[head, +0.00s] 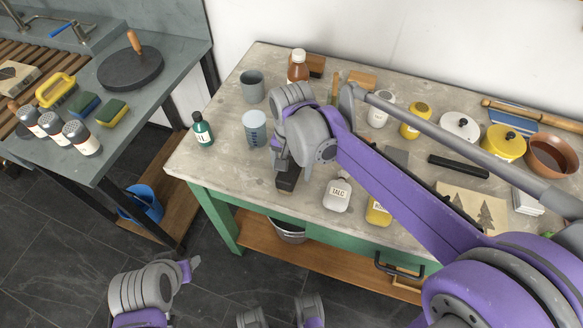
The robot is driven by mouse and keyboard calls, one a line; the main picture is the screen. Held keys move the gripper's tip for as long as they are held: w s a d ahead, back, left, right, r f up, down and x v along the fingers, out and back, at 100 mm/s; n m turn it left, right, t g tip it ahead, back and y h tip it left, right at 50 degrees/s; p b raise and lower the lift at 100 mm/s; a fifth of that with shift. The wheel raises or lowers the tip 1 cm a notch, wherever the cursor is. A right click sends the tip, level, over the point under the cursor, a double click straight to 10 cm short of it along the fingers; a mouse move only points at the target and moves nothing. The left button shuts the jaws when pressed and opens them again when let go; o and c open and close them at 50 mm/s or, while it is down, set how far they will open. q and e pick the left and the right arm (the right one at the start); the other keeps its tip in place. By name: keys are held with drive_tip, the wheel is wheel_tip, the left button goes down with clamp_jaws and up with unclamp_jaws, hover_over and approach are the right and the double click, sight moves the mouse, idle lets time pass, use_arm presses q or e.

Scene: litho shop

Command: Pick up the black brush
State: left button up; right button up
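I cannot make out a black brush for certain. A long, flat black bar (458,166) lies on the right half of the worktable; I cannot tell whether it is the brush. My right gripper (287,183) points down near the table's front edge, left of the white TALC bottle (337,195). Its dark fingers overlap in the view, so their opening and anything between them are hidden. My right arm covers the middle of the table. My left gripper (190,267) is low over the floor, away from the table, and only partly shows.
On the worktable (205,160) stand a green bottle (202,130), a measuring cup (254,128), a grey cup (252,87), a brown bottle (298,66) and yellow containers. The left counter holds several shakers, sponges and a black disc (130,68). The table's front left corner is clear.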

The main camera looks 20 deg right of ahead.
sight(292, 162)
clamp_jaws()
drive_tip(key=shift+r, duration=0.1)
wheel_tip(292, 162, up, 10)
drive_tip(key=shift+f+p, duration=0.1)
drive_tip(key=shift+p, duration=0.5)
drive_tip(key=c, duration=0.7)
unclamp_jaws()
drive_tip(key=c, duration=0.5)
